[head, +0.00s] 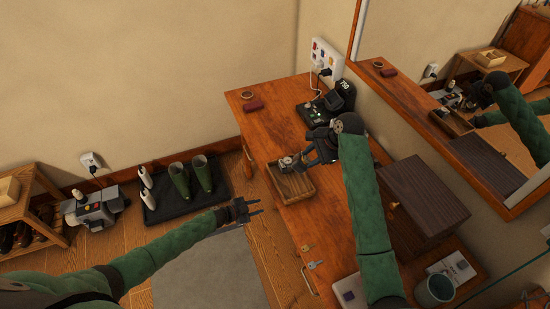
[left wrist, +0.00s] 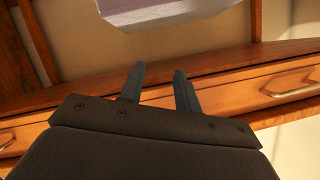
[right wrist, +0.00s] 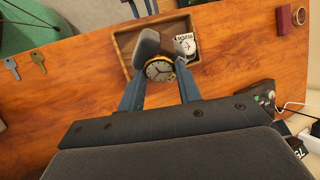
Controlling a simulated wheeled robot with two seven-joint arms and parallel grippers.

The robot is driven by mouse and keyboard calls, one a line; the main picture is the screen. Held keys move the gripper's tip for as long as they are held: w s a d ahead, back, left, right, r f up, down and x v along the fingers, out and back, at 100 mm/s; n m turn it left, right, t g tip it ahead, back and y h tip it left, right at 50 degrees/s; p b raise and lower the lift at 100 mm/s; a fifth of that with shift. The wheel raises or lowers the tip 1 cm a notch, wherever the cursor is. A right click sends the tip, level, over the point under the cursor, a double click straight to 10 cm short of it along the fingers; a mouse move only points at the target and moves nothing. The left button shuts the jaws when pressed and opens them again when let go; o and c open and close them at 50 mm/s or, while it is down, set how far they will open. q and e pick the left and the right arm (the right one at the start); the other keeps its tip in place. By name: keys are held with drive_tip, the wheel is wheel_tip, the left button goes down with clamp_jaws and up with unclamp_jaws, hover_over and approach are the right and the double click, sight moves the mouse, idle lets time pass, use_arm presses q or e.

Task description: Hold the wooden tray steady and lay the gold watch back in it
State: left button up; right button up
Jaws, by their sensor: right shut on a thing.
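The wooden tray (head: 301,196) lies on the wooden dresser top near its front edge. My right gripper (head: 291,163) is at the tray's far side. In the right wrist view it is shut on the gold watch (right wrist: 160,70), which has a dark strap or cushion around it. The watch overlaps the tray in that view; its height above it is unclear. My left gripper (head: 256,209) is open and empty, in front of the dresser and apart from the tray.
Keys (head: 314,265) lie on the dresser toward the near end. A dark box (head: 425,195) stands at right. A dark red case (head: 252,106) and a black device (head: 325,108) are at the far end. A mirror (head: 470,130) lines the back.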

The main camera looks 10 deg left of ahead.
use_arm(q)
wheel_tip(320, 180, up, 8)
drive_tip(key=w+d+m+g+h, duration=0.1)
drive_tip(key=w+m+g+h, duration=0.1)
drive_tip(key=m+g, duration=0.2)
wheel_tip(320, 180, up, 24)
drive_tip(key=f+m+g+y, duration=0.1)
drive_tip(key=m+g+y, duration=0.4)
drive_tip(key=m+y, duration=0.65)
hover_over(275, 180)
drive_tip(key=n+y, duration=0.1)
drive_tip(key=shift+f, duration=5.65)
clamp_jaws()
